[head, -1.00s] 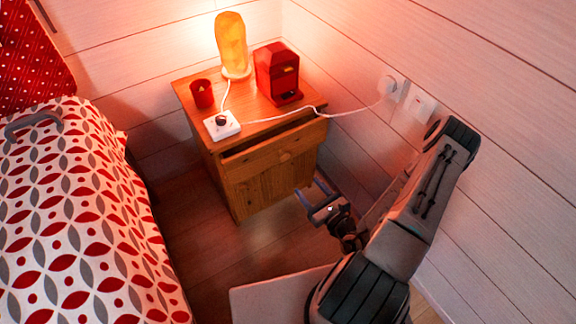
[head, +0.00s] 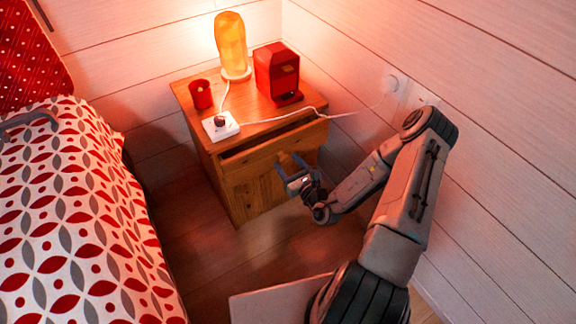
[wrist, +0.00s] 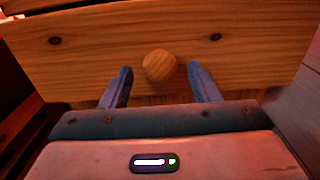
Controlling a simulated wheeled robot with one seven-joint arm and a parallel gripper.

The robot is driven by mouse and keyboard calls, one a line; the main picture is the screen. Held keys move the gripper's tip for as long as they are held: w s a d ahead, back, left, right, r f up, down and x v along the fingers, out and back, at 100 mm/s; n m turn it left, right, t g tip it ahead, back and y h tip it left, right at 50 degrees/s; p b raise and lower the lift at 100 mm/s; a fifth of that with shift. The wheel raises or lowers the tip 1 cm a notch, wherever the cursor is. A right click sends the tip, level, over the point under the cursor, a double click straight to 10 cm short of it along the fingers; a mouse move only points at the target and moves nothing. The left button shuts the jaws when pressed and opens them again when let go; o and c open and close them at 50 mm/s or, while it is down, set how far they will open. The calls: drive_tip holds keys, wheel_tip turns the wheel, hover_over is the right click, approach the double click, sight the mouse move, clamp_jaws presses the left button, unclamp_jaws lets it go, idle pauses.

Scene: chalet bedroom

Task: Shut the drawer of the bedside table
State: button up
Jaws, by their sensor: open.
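The wooden bedside table (head: 245,198) stands against the back wall, beside the bed. Its drawer (head: 243,165) is pulled partly out, with a dark gap showing above the front panel. In the wrist view the drawer front (wrist: 95,45) fills the upper part, and its round wooden knob (wrist: 159,66) sits centrally. My gripper (head: 289,170) is open in front of the drawer at knob height. In the wrist view its two blue fingers (wrist: 157,85) stand on either side of the knob, apart from it. I cannot tell whether the fingertips touch the panel.
On the table top are a glowing orange lamp (head: 231,45), a red box-shaped device (head: 277,73), a red cup (head: 201,94) and a white switch box (head: 221,126). A white cable (head: 345,113) runs to the wall socket. The patterned bed (head: 75,215) is at left; some floor is clear.

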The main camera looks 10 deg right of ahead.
sight(281, 155)
drive_tip(key=shift+w, duration=0.15)
clamp_jaws()
drive_tip(key=shift+p+x, duration=0.6)
drive_tip(key=shift+x, duration=1.6)
drive_tip(key=shift+r, duration=0.15)
unclamp_jaws()
drive_tip(key=shift+w+a, duration=0.1)
drive_tip(key=p+v, duration=0.2)
drive_tip(key=v, duration=1.2)
drive_tip(key=shift+p, duration=0.3)
